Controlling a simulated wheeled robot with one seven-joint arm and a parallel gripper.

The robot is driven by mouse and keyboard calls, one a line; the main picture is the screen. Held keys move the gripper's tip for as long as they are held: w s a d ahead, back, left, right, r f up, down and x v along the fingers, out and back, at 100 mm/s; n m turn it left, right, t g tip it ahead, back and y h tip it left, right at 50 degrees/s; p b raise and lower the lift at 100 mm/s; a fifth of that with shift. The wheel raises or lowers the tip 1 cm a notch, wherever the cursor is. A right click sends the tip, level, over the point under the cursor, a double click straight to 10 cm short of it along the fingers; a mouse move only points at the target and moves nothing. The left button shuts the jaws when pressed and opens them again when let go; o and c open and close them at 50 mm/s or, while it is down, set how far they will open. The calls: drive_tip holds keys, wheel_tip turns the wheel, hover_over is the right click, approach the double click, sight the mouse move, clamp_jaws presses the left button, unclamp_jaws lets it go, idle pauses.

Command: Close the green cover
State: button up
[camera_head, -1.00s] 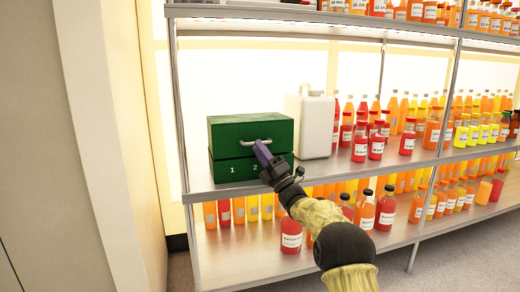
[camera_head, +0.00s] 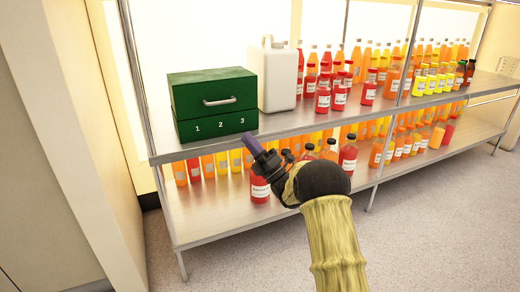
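The green cover (camera_head: 195,101) is the upper part of a green box on the middle shelf. It has a metal handle (camera_head: 219,101) on its front. It rests level on the green base (camera_head: 189,138), which is marked 1, 2, 3, with only a thin dark line between them. My gripper (camera_head: 251,143) is in front of and below the box's right front corner, apart from the handle and at the shelf's front edge in the picture. Its purple fingers are seen from the side, so their opening does not show. I see nothing held in it.
A white jug (camera_head: 279,78) stands just right of the box. Several red, orange and yellow bottles (camera_head: 323,95) fill the shelf to the right. More bottles stand on the lower shelf (camera_head: 215,218). A wall (camera_head: 65,130) is at the left.

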drive_tip(key=s+d+r+m+g+h+p, duration=0.1)
drive_tip(key=s+d+m+h+p, duration=0.3)
drive_tip(key=m+h, duration=0.55)
drive_tip(key=s+d+r+m+g+h+p, duration=0.1)
drive_tip(key=d+m+h+p, duration=0.6)
drive_tip(key=m, duration=0.4)
drive_tip(key=s+d+m+g+h+p, duration=0.15)
drive_tip(key=s+m+g+p, duration=0.4)
drive_tip(key=s, duration=1.05)
drive_tip(key=s+d+m+g+h+p, duration=0.1)
drive_tip(key=s+m+g+h+p, duration=0.4)
drive_tip(key=s, duration=1.1)
wheel_tip(320, 180, up, 38)
drive_tip(key=m+g+y+p, duration=0.1)
drive_tip(key=y+p, duration=0.1)
drive_tip(key=p, duration=3.3)
drive_tip(key=shift+w+m+p, duration=0.3)
drive_tip(key=shift+m+p, duration=0.05)
drive_tip(key=shift+m, duration=0.05)
drive_tip(key=shift+f, duration=0.15)
